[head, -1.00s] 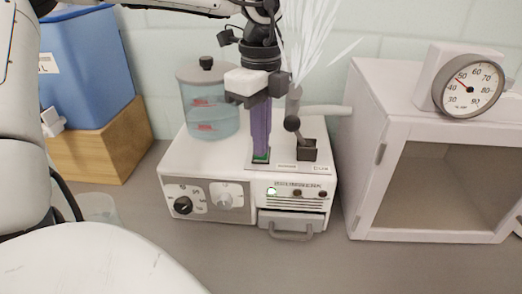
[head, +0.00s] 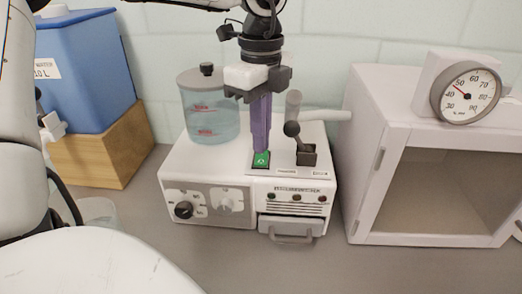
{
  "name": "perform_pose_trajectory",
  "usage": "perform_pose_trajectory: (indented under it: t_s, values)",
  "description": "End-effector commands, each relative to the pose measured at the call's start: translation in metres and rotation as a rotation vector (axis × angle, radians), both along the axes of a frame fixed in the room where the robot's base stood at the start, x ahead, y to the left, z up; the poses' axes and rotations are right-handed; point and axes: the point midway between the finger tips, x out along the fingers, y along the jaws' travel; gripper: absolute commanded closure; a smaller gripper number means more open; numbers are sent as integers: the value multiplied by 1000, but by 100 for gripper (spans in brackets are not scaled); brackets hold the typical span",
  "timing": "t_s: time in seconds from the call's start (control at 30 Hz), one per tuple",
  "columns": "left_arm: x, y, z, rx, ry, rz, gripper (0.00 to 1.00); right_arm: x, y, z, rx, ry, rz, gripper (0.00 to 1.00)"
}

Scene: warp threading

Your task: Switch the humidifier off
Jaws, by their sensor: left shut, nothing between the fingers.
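The humidifier (head: 210,178) is a white box on the grey counter, with a lidded clear water tank (head: 211,118) on its back left. A green rocker switch (head: 261,160) sits on its top near the front. My left gripper (head: 260,150) points down with its purple fingers shut and empty, the tips just above or at the back edge of the switch; I cannot tell if they touch. The small front lamp (head: 271,196) looks dark. No mist shows above the nozzle (head: 294,101). My right gripper is not in view.
A black-based lever (head: 306,154) stands close to the right of the switch. A white cabinet (head: 366,195) with a round dial gauge (head: 466,93) is at the right. A blue water container (head: 78,80) rests on a wooden block (head: 105,158) at the left.

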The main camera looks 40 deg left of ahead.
Motion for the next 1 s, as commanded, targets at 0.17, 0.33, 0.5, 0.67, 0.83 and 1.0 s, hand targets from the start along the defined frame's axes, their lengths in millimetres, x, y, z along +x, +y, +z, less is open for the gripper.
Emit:
perform_pose_trajectory:
  t_s: [0.17,0.33,0.5,0.67,0.83,1.0]
  values:
    - [0,0,18,0,-2,1,100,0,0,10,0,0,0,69]
    - [0,0,31,0,-1,0,100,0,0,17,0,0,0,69]
    - [0,0,41,0,-2,1,100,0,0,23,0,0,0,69]
    - [0,0,43,-1,-1,0,100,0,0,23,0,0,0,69]
    - [0,0,43,0,-1,0,100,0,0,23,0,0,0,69]
    - [0,0,43,0,-1,0,100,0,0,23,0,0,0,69]
